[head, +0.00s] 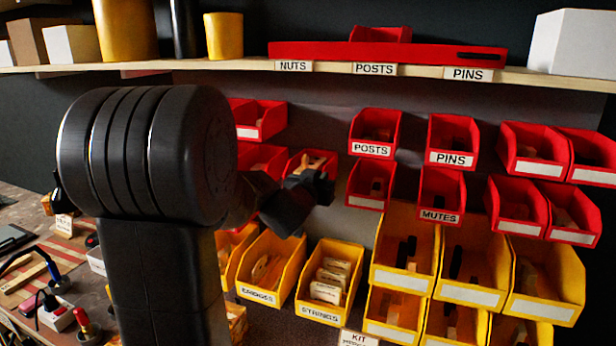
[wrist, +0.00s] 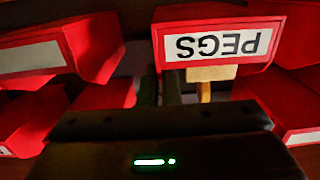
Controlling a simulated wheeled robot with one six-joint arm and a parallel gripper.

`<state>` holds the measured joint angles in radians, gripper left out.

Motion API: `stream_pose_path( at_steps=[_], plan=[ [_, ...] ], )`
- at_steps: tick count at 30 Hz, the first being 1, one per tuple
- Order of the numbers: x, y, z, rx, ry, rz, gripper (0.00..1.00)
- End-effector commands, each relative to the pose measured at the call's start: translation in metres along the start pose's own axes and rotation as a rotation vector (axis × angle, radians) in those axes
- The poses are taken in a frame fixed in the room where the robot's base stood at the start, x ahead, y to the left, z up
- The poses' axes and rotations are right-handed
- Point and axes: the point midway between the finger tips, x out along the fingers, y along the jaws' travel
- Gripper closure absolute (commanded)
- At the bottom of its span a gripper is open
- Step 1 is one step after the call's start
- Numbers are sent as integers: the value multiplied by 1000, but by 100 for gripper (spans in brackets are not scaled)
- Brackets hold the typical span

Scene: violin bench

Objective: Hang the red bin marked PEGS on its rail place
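The red bin marked PEGS (wrist: 262,72) is close in front of my gripper in the wrist view, its white label upside down there. A tan piece (wrist: 205,80) shows at its rim. My gripper (wrist: 160,92) has its two dark fingers close together at the bin's side wall, which appears to be between them; the contact itself is dark. In the head view my gripper (head: 308,185) is at the front of a red bin (head: 296,163) with tan contents. Its label is hidden there by my gripper.
Red bins hang at both sides, including POSTS (head: 371,150), PINS (head: 451,158) and MUTES (head: 439,215). A bare wall gap (head: 318,122) lies left of POSTS. Yellow bins (head: 268,297) stand below. A wooden shelf (head: 225,67) runs above.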

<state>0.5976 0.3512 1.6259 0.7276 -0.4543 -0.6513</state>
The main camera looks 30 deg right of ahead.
Motion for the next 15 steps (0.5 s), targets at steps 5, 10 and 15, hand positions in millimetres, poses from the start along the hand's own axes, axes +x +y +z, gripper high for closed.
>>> stream_pose_path(
  at_steps=[5,10,15],
  plan=[
    [0,0,2,0,2,0,100],
    [0,0,5,0,1,0,100],
    [0,0,5,0,0,0,71]
  ],
)
